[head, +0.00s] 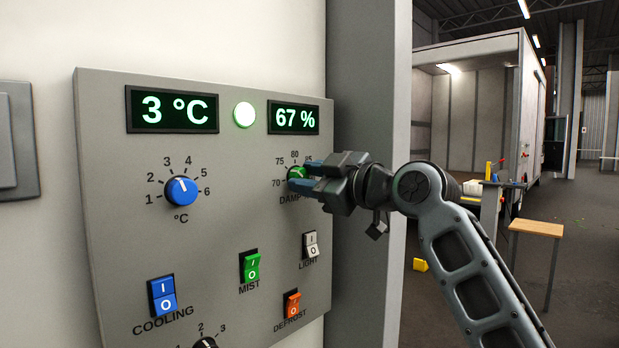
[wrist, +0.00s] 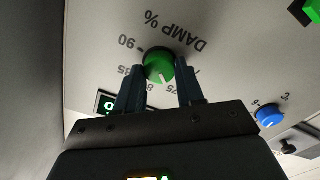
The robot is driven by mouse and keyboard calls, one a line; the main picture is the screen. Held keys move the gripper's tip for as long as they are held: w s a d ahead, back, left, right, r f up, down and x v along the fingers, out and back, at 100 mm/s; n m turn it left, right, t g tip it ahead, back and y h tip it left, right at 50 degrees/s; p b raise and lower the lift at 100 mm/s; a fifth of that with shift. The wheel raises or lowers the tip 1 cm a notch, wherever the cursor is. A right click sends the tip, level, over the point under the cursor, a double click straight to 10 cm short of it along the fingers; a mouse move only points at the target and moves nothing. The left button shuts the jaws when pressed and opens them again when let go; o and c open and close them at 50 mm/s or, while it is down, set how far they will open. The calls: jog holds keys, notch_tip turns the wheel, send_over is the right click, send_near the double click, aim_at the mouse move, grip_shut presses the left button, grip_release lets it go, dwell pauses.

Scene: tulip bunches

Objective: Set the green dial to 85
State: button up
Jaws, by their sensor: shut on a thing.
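The green dial (head: 296,173) is on the right side of the grey panel, above the partly hidden DAMP label. Scale marks 70, 75, 80 and 85 show around it; the gripper covers the rest in the head view. My gripper (head: 301,178) is shut on the dial, one finger on each side. In the wrist view, upside down, the green dial (wrist: 159,64) sits between the fingertips of my gripper (wrist: 160,76). Its white pointer line seems to lie between 75 and 80. The display (head: 295,119) above reads 67 %.
The panel (head: 225,235) also carries a blue dial (head: 181,191), a 3 °C display (head: 172,109), a lit green lamp (head: 244,115) and a blue COOLING switch (head: 162,296). Green MIST (head: 250,267), white LIGHT (head: 311,245) and orange DEFROST (head: 292,304) switches sit below the green dial.

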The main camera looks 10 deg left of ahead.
jog(key=m+p, duration=0.2)
jog(key=m, duration=0.2)
jog(key=shift+r, duration=0.1)
jog(key=m+p, duration=0.3)
jog(key=m, duration=0.2)
jog(key=shift+m, duration=0.4)
jog(key=m+p, duration=0.4)
jog(key=m, duration=0.1)
jog(key=shift+w+d, duration=0.1)
jog(key=shift+f+m+p, duration=0.2)
jog(key=shift+m+p, duration=1.2)
jog(key=shift+m, duration=0.9)
jog(key=o, duration=1)
jog(key=shift+o, duration=0.2)
